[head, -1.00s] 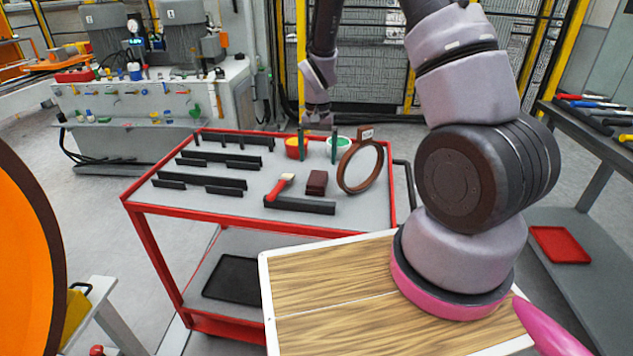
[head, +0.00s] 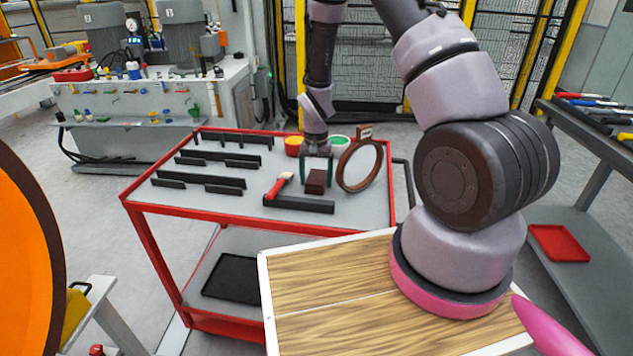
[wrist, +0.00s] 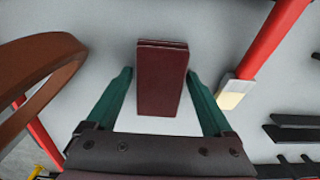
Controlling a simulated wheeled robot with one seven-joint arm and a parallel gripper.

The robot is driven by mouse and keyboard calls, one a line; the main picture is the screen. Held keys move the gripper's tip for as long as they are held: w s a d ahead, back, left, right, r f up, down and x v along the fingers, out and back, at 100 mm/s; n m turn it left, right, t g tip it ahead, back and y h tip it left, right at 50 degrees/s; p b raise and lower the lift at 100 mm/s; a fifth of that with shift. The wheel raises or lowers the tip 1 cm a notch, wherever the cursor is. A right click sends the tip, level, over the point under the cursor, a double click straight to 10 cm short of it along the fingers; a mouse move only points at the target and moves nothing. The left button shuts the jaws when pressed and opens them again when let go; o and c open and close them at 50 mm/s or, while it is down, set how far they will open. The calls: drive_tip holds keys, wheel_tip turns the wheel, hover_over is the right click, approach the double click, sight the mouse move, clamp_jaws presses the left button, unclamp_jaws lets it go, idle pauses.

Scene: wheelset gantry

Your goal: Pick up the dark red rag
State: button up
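The dark red rag (head: 316,182) is a small folded block lying on the grey top of the red cart (head: 232,217). In the wrist view the rag (wrist: 162,80) sits between the two green fingers of my gripper (wrist: 161,100). A gap shows on each side of it, wider on the left, so the fingers are open and apart from it. In the head view my gripper (head: 316,168) points down at the rag, with a finger on either side. How far the fingertips are above the cart top is hard to tell.
A red-handled brush (head: 278,185) leans on a black holder (head: 298,204) left of the rag. A brown ring (head: 360,166) stands close on the right. Black racks (head: 217,161) fill the cart's left.

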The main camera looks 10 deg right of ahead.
sight(316, 177)
drive_tip(key=c, duration=0.9)
drive_tip(key=shift+o, duration=0.2)
drive_tip(key=shift+r, duration=0.15)
wheel_tip(316, 177, up, 10)
drive_tip(key=shift+f, duration=0.1)
